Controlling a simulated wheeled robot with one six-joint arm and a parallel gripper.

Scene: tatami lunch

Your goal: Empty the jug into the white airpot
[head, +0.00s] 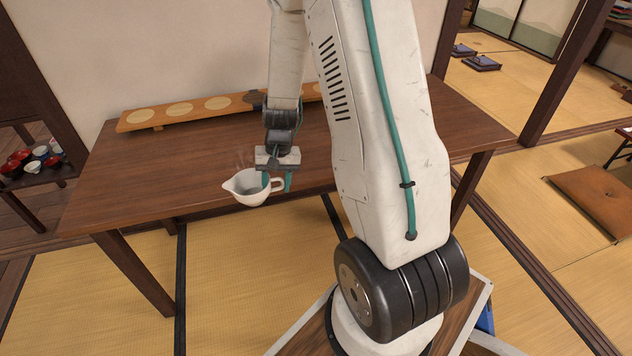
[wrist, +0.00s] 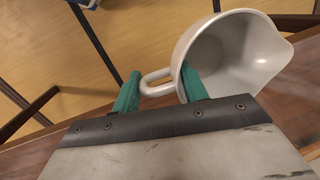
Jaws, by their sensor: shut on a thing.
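The jug (head: 250,192) is a white, wide-mouthed vessel with a spout at its left and a handle at its right. In the head view it is near the front edge of the table. Faint steam shows above it. My gripper (head: 276,182) is shut on the jug. The jug (wrist: 230,50) shows a pale inside there; I see no clear liquid level. I see no white airpot in either view.
A wooden table (head: 190,165) stands in front of me, mostly bare. A long board with round pale inlays (head: 175,110) lies along its back edge. A shelf with red, white and dark bowls (head: 32,160) is at the left. Tatami floor surrounds the table.

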